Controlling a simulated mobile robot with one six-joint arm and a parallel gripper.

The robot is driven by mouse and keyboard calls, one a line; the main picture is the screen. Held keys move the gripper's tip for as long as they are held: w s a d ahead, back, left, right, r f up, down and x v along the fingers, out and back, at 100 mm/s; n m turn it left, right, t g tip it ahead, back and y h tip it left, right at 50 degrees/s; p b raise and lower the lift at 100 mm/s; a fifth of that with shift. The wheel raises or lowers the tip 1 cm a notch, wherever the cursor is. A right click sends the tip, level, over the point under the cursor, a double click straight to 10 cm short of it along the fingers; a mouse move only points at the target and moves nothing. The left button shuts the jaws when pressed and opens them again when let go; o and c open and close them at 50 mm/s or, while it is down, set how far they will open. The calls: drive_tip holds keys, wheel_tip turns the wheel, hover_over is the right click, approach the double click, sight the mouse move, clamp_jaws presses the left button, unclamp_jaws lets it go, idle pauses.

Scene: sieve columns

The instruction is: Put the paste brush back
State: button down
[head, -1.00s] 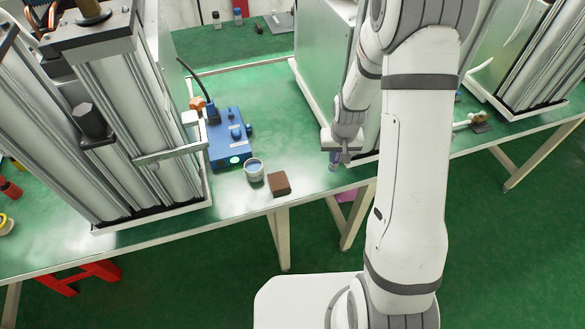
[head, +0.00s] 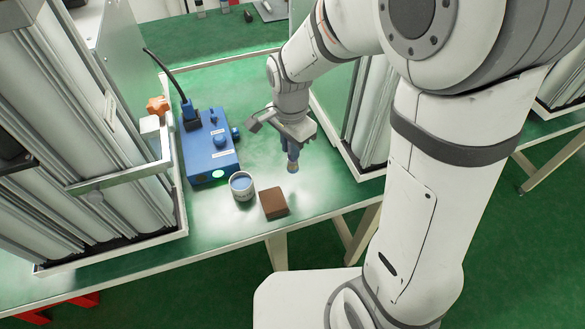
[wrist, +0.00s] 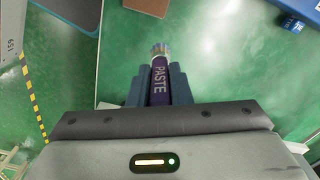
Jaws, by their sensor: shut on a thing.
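My gripper (head: 291,148) is shut on the paste brush (head: 292,166), which hangs bristles-down over the green bench. In the wrist view the brush (wrist: 159,80) shows a purple handle marked PASTE between the dark fingers, its pale bristle end pointing away from my gripper. A white pot (head: 241,187) with a bluish inside stands on the bench to the left of the brush and apart from it. Part of the handle is hidden by the fingers. I cannot tell how high the bristles are above the bench.
A brown block (head: 273,203) lies near the bench's front edge beside the pot. A blue box (head: 208,147) with a lit green button and a black cable stands behind the pot. Sieve columns (head: 75,150) stand at left, with another cabinet close on the right.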

sight(291, 163)
wheel_tip(291, 163, down, 7)
drive_tip(key=shift+r, duration=0.1)
idle(0.4)
drive_tip(key=c, duration=1.3)
unclamp_jaws()
wheel_tip(291, 163, up, 12)
drive_tip(key=shift+d+r, duration=0.1)
drive_tip(key=s+d+r+n+t, duration=0.1)
drive_tip(key=s+d+n, duration=0.2)
drive_tip(key=s+d, duration=0.1)
drive_tip(key=s+d+r+n, duration=0.2)
drive_tip(key=s+d+n, duration=0.2)
drive_tip(key=s+d+r+n+t, duration=0.1)
drive_tip(key=s+d+r+n, duration=0.1)
drive_tip(key=s+d+n, duration=0.1)
drive_tip(key=shift+s+d+r+t, duration=0.2)
drive_tip(key=shift+s+d+t, duration=0.15)
drive_tip(key=shift+d, duration=0.4)
